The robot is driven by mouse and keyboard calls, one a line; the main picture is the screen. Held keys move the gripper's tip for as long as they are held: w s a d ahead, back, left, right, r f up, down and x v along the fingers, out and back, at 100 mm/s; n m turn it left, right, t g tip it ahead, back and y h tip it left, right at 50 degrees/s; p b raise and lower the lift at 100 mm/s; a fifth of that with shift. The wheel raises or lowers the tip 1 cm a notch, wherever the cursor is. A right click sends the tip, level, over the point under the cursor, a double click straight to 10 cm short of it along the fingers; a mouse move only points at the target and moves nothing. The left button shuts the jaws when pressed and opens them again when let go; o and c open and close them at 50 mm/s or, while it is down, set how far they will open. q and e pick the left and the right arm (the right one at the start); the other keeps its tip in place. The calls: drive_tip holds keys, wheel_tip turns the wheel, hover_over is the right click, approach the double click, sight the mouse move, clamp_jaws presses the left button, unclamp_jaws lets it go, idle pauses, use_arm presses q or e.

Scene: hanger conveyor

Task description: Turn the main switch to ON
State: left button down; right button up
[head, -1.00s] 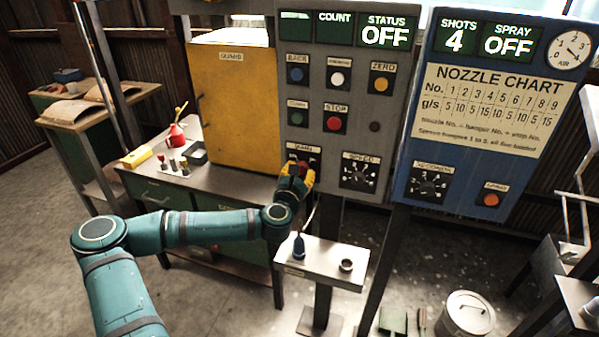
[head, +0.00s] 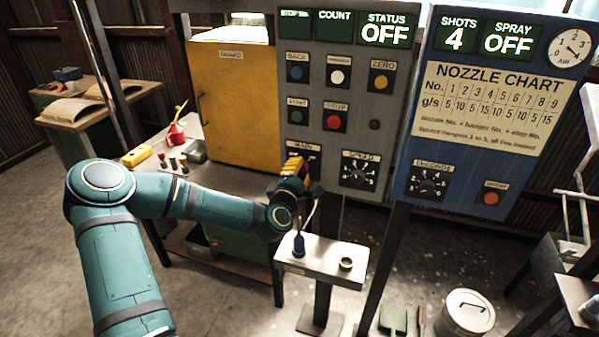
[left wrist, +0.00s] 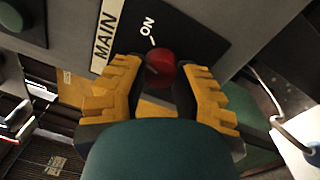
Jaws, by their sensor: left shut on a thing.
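The main switch is a red knob (left wrist: 160,62) on a dark plate marked MAIN, with a white mark and the word ON beside it in the left wrist view. My left gripper (head: 296,167) is at the MAIN plate, low on the grey control panel (head: 390,95). Its yellow fingers are shut on the red knob, one on each side. In the head view the gripper hides the knob. The knob's pointer direction cannot be told. The status display (head: 387,31) reads OFF. My right gripper is not in view.
A speed dial (head: 359,171) sits right of the MAIN plate, and a red stop button (head: 333,122) above. A small stand (head: 318,262) with a blue-based item is below. The blue nozzle panel (head: 470,160) stands right, a yellow guard (head: 235,105) left.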

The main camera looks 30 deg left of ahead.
use_arm(q)
drive_tip(key=m+b, duration=0.2)
drive_tip(key=m, duration=0.3)
drive_tip(key=shift+a+r+m, duration=0.1)
drive_tip(key=shift+a+m, duration=0.05)
drive_tip(key=shift+m, duration=0.25)
idle(0.3)
drive_tip(key=c, duration=0.6)
unclamp_jaws()
drive_tip(key=v, duration=1.2)
drive_tip(key=shift+a, duration=0.1)
